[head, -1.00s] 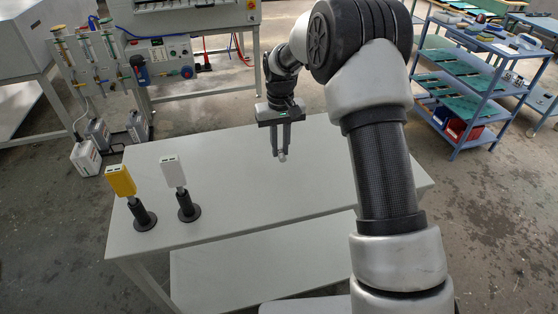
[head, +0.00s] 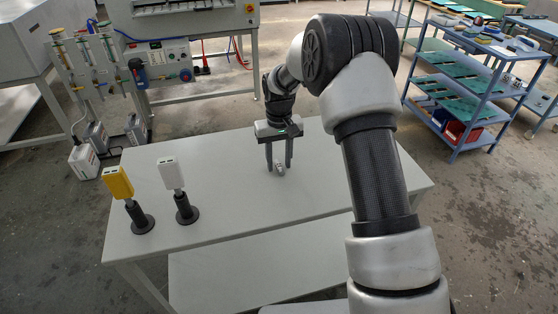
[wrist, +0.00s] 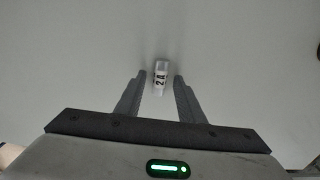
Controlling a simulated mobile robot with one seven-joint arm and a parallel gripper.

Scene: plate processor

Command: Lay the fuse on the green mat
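The fuse is a small white piece marked "2A" (wrist: 161,76), just ahead of my fingertips and between their lines in the wrist view. In the head view the fuse (head: 280,169) shows as a small pale piece at the fingertips, above or on the grey table. My gripper (head: 279,166) points down with its fingers apart. In the wrist view my gripper (wrist: 160,77) shows a gap on each side of the fuse. I see no green mat on the table; my arm hides part of its right side.
The grey table (head: 235,200) is largely clear. A yellow block (head: 117,182) and a white block (head: 170,173) stand on black posts at its left. A blue cart (head: 470,85) with green sheets on its shelves stands at right. A bench with instruments is behind.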

